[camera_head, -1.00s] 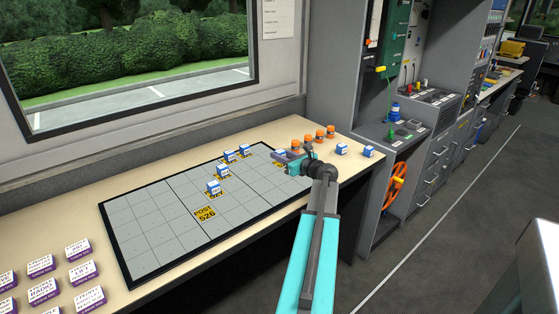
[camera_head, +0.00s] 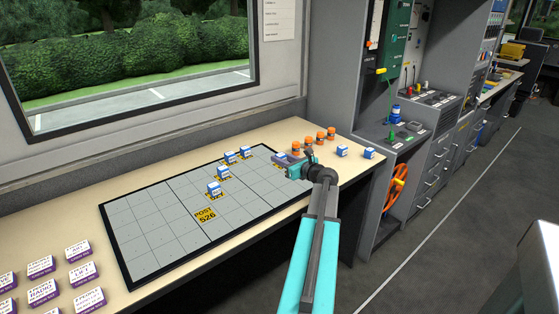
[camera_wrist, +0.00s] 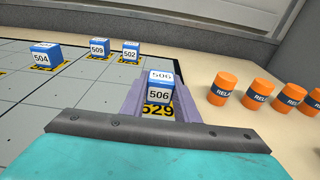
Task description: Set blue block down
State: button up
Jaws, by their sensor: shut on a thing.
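My gripper (camera_head: 288,158) is at the far right end of the gridded board (camera_head: 150,254). Its jaws are shut on a blue block with white labels reading 506 (camera_wrist: 160,88), which also shows at the jaw tips in the head view (camera_head: 280,155). In the wrist view the block stands upright between the two jaws, over a yellow label reading 529 (camera_wrist: 157,111). Whether its underside touches the board I cannot tell.
Blue blocks 504 (camera_wrist: 40,58), 509 (camera_wrist: 98,48) and 502 (camera_wrist: 131,52) stand on the board. Several orange cylinders (camera_wrist: 222,88) stand right of my gripper. Two blue-and-white blocks (camera_head: 342,152) are further right. Purple-and-white boxes (camera_head: 80,273) sit at the left.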

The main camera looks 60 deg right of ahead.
jog(key=o, duration=1)
jog(key=shift+f, duration=0.25)
jog(key=shift+r, duration=0.15)
jog(key=shift+r, duration=0.25)
jog(key=shift+s+a+r, duration=0.1)
jog(key=shift+s+r, duration=0.1)
jog(key=v, duration=1.1)
jog(key=shift+s+r, duration=0.25)
jog(key=shift+r, duration=0.05)
jog(key=shift+s, duration=0.1)
